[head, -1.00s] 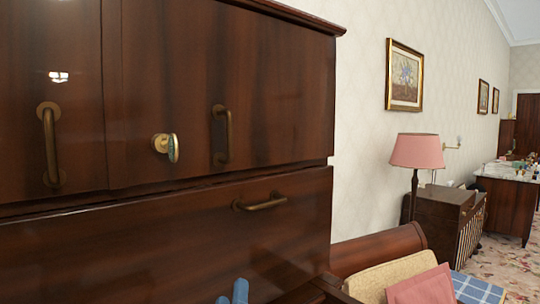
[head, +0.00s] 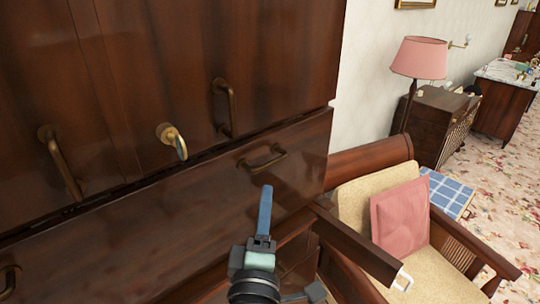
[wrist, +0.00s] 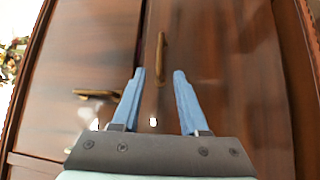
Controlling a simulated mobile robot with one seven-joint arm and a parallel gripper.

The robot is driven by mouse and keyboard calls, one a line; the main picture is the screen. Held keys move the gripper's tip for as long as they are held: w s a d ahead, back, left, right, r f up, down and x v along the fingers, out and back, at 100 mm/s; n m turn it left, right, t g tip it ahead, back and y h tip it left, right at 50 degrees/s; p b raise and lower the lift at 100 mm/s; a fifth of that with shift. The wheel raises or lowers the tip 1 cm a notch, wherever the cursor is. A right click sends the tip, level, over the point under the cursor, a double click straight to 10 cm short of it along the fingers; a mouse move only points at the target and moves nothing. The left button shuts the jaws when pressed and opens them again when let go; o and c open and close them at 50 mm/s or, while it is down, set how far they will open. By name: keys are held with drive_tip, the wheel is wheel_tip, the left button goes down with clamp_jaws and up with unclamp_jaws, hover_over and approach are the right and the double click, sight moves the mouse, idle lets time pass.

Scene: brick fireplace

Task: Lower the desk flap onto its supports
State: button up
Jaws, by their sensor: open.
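The desk flap (head: 215,180) appears to be the long dark wooden panel below the cabinet doors. It stands upright and shut, with a brass pull handle (head: 263,159) at right and another (head: 8,278) at left. My gripper (head: 265,192) is in front of its right part, just below the right handle. In the wrist view my gripper (wrist: 156,75) is open and empty, its two blue fingers apart. A brass handle (wrist: 161,58), probably the flap's right one, lies beyond and between the fingertips, apparently not touched. The flap's supports cannot be made out.
Cabinet doors (head: 150,70) above carry vertical brass handles (head: 224,108) and a gold knob or key (head: 172,139) that sticks out. An armchair (head: 350,195) with a pink cushion (head: 402,217) stands close at right. A pink-shaded lamp (head: 417,57) is behind it. Carpet shows at far right.

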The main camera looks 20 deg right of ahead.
sight(269, 164)
drive_tip(key=p+x, duration=0.1)
drive_tip(key=x, duration=1)
drive_tip(key=shift+p, duration=0.4)
drive_tip(key=shift+a, duration=0.1)
clamp_jaws()
idle(0.7)
